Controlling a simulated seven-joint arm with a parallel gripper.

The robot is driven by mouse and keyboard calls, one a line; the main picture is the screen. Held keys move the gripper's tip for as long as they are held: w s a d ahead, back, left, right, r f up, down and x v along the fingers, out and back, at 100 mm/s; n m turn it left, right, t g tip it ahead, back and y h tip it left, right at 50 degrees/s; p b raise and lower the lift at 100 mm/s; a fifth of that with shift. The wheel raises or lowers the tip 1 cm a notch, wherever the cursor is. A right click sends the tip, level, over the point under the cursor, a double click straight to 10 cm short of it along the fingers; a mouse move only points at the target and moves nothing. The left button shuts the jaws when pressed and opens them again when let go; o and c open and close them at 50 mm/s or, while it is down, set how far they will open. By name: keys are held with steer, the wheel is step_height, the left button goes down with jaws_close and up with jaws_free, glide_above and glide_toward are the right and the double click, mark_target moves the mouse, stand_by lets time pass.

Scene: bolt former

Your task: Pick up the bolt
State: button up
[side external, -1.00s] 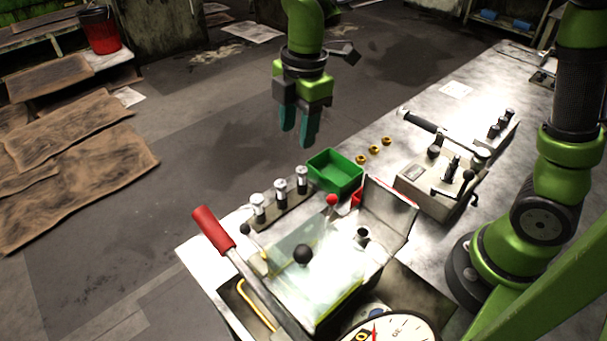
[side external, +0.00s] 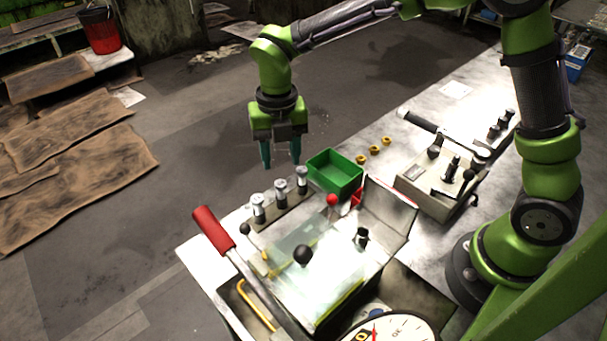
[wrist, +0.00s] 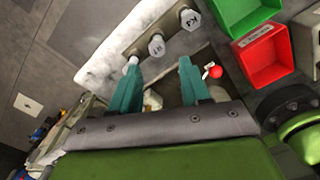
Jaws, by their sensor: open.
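Three upright bolts with pale hexagonal heads stand in a row in a grey holder (side external: 268,221) at the bench edge: a near bolt (side external: 258,206), a middle bolt (side external: 281,190) and a far bolt (side external: 302,177). They also show in the wrist view, the one marked with letters at the top (wrist: 189,18), the middle one (wrist: 156,44) and the third (wrist: 132,65) beside my left finger. My gripper (side external: 281,160) points down with teal fingers open and empty, above the holder. In the wrist view its fingertips (wrist: 160,66) are apart, with no bolt between them.
A green bin (side external: 335,175) and a red bin (wrist: 264,57) stand beside the holder. A press with a red-handled lever (side external: 213,228) and a red knob (side external: 332,200) is in front. Brass nuts (side external: 374,150) and another machine (side external: 440,185) lie to the right.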

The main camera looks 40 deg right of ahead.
mark_target(280, 183)
steer(key=f, duration=0.8)
steer(key=shift+w+a+f, duration=0.1)
steer(key=shift+w+f, duration=0.1)
steer(key=shift+f, duration=0.2)
steer(key=shift+c, duration=0.5)
jaws_close()
